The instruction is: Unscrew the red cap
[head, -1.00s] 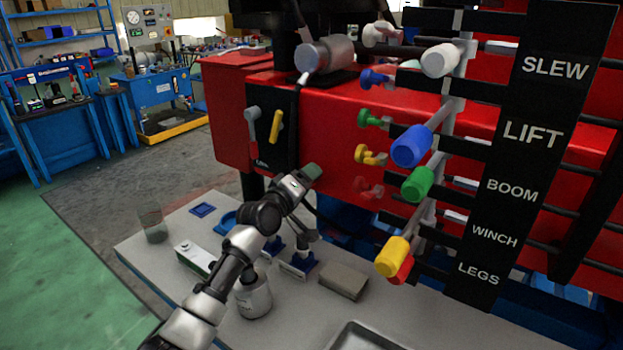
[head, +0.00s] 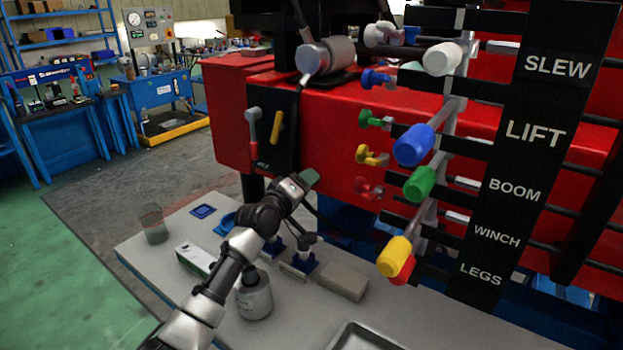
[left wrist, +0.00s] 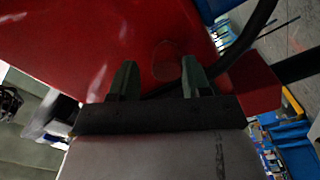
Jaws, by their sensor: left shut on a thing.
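My left gripper (head: 312,177) reaches up from the left in the head view, its greenish fingertips against the front of the red crane body (head: 335,130). In the left wrist view its two dark green fingers (left wrist: 157,82) stand apart. A faint round red shape, which I take for the red cap (left wrist: 166,62), shows between their tips and blends into the red surface behind. The gripper is shut on it. In the head view the fingers hide that spot. My right gripper is in neither view.
Coloured levers, among them a blue one (head: 414,145), and small winged knobs, including a red one (head: 369,189), stand to the right. A grey bench (head: 215,325) below holds a jar (head: 253,296), a grey block (head: 342,281) and a tray (head: 362,338). A dark hose passes near the fingers.

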